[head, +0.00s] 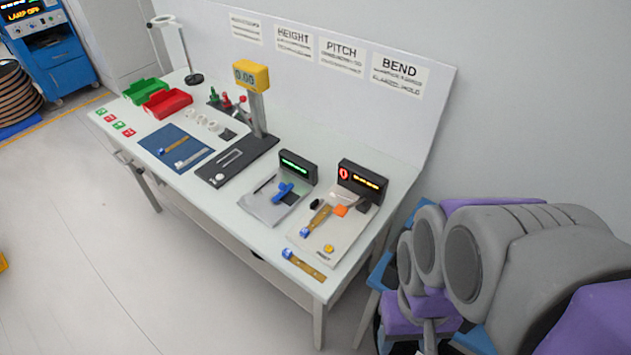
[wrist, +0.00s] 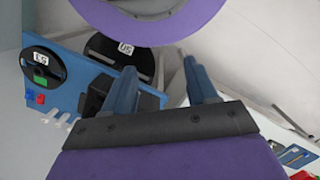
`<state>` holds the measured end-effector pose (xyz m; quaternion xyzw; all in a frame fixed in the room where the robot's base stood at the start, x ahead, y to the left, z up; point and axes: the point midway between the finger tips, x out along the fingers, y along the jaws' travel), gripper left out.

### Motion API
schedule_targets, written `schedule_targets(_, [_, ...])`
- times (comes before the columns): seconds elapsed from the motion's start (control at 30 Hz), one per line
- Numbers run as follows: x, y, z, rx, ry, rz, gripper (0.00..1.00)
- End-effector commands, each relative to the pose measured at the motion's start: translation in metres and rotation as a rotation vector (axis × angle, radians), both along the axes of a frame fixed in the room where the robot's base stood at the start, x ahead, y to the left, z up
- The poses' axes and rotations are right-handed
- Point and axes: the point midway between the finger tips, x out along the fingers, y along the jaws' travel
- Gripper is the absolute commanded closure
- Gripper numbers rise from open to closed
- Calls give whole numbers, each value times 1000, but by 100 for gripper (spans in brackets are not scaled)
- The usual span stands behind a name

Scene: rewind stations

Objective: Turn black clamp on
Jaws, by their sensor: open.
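A small black piece (head: 315,204), which looks like the black clamp, is on the pale plate of the bend station (head: 330,228). The station's black display (head: 361,179) shows a red symbol and yellow text. My gripper (wrist: 162,85) shows in the wrist view with its two blue-grey fingers apart and nothing between them. My arm is folded at the right, away from the bench.
The white bench (head: 225,195) also bears a pitch station with a blue clamp (head: 283,191), a height gauge (head: 251,76), a blue mat (head: 176,148) and red and green bins (head: 167,103). A loose strip (head: 304,265) lies near the front edge. Floor in front is clear.

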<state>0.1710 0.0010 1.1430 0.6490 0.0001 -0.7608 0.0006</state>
Motion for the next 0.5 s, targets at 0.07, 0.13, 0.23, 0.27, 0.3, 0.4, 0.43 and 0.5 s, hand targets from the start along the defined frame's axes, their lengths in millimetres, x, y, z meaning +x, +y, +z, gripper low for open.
schedule_targets(0.07, [7, 0, 3, 0, 0, 6, 35])
schedule_targets(0.13, [20, 0, 8, 0, -4, 16, 32])
schedule_targets(0.23, [49, -1, 17, -1, -11, 43, 32])
schedule_targets(0.27, [59, -1, 20, -2, -14, 52, 32])
schedule_targets(0.3, [74, -1, 25, -3, -21, 67, 32])
schedule_targets(0.4, [110, 0, 33, -6, -30, 105, 32])
schedule_targets(0.43, [121, 1, 34, -8, -32, 117, 32])
schedule_targets(0.5, [145, 2, 37, -9, -38, 146, 32])
